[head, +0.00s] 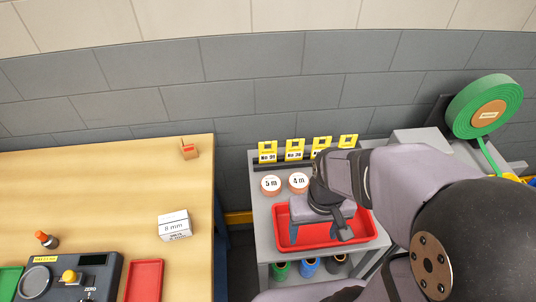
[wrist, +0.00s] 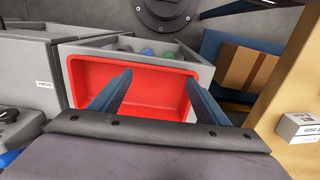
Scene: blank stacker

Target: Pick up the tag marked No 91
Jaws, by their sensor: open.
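Several yellow tags stand in a row in a dark rack at the back of the grey stand. The leftmost tag (head: 267,152) seems to read No 91, but its print is very small. The tag beside it (head: 294,149) has a number I cannot read surely. The tags at the right are partly hidden by my arm or too small to read. My gripper (head: 342,228) is over the red tray, in front of and to the right of the leftmost tag. In the wrist view my gripper (wrist: 158,80) is open and empty, pointing at the tray. No tag shows there.
The red tray (head: 284,236) looks empty. Two round discs marked 5 m (head: 271,185) and 4 m (head: 298,181) lie between rack and tray. A green roll (head: 486,105) stands at right. A wooden table (head: 100,190) with a white box (head: 174,225) is at left, across a gap.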

